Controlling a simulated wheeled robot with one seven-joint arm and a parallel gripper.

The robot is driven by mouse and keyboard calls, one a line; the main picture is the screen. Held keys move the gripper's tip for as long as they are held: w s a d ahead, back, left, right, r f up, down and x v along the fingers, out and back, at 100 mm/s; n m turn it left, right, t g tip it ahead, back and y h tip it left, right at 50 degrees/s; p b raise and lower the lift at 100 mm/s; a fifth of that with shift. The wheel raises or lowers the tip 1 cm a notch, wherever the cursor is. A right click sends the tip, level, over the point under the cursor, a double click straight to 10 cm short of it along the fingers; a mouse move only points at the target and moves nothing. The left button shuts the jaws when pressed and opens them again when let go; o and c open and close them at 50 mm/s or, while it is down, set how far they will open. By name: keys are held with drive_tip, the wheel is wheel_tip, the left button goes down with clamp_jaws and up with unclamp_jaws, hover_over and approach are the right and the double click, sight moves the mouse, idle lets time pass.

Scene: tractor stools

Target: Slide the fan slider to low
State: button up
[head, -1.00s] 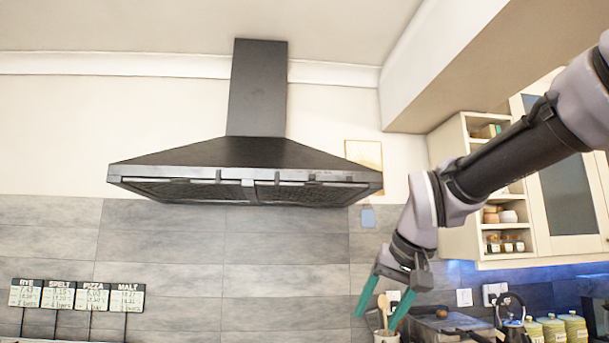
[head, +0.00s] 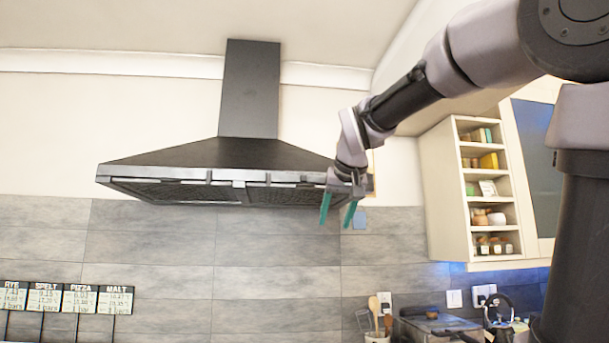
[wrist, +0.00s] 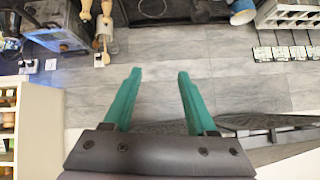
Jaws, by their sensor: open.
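A black range hood (head: 200,155) is mounted on the wall, with a wide sloped canopy and a tall chimney. Along its front lower rim run small fittings; which of them is the fan slider is too small to tell. My gripper (head: 338,213) is open and empty, its teal fingers pointing down in front of the hood's right end and hiding part of it. In the wrist view my gripper (wrist: 158,85) shows its two fingers spread apart with nothing between them. The hood (wrist: 270,122) shows at the right of that view, beside the right finger.
Open shelves (head: 487,185) with jars stand right of the hood. Below are a utensil holder (head: 377,325) and a grey appliance (head: 430,322). Several price signs (head: 65,297) stand at lower left. The tiled wall below the hood is clear.

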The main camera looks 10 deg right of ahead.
sight(304, 176)
drive_tip(key=w+a+r+n+t, duration=0.1)
drive_tip(key=w+a+r+t, duration=0.1)
drive_tip(key=w+r, duration=0.6)
drive_tip(key=w+a+r+n+t, duration=0.15)
drive_tip(key=w+r, duration=0.25)
drive_tip(key=r, duration=0.8)
drive_tip(key=shift+m+h, duration=0.4)
drive_tip(key=shift+m, duration=0.05)
drive_tip(key=x, duration=1)
drive_tip(key=shift+d+f, duration=0.15)
drive_tip(key=shift+f, duration=0.05)
clamp_jaws()
